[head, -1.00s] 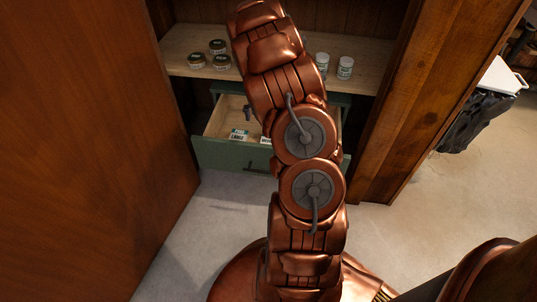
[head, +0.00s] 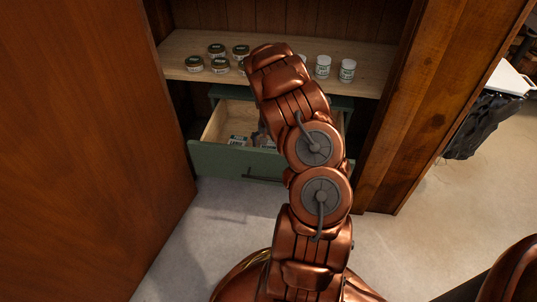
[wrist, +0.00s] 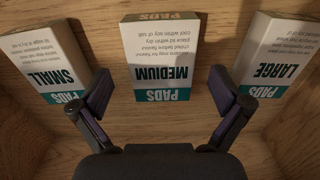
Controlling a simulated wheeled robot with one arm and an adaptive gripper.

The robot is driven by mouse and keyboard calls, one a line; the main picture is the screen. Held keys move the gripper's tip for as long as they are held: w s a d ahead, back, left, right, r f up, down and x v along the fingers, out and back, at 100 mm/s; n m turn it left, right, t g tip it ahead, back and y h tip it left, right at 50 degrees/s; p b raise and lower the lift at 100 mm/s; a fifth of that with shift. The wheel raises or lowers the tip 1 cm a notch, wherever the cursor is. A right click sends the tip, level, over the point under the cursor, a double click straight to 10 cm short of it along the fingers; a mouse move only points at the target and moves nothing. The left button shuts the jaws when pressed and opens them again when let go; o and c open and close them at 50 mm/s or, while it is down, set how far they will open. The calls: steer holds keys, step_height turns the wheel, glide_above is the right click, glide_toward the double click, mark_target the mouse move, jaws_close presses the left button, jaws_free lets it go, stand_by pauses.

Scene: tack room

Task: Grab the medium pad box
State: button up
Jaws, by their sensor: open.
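The medium pad box (wrist: 158,62) is white and teal and lies in the wooden drawer, its label upside down in the wrist view. My gripper (wrist: 161,95) is open, with one finger on either side of the box's near end. The small pad box (wrist: 40,65) lies to the left and the large pad box (wrist: 277,58) to the right. In the head view the open drawer (head: 225,158) has a green front, and my arm hides much of its inside.
A wooden shelf (head: 190,72) above the drawer holds several dark-lidded jars (head: 194,64) and white bottles (head: 347,70). A large wooden door (head: 80,150) stands open at left. A wooden cabinet side (head: 425,110) stands at right. The pale floor in front is clear.

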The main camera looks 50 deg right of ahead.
steer(key=shift+f, duration=0.9)
steer(key=c, duration=1.2)
steer(key=shift+r, duration=0.1)
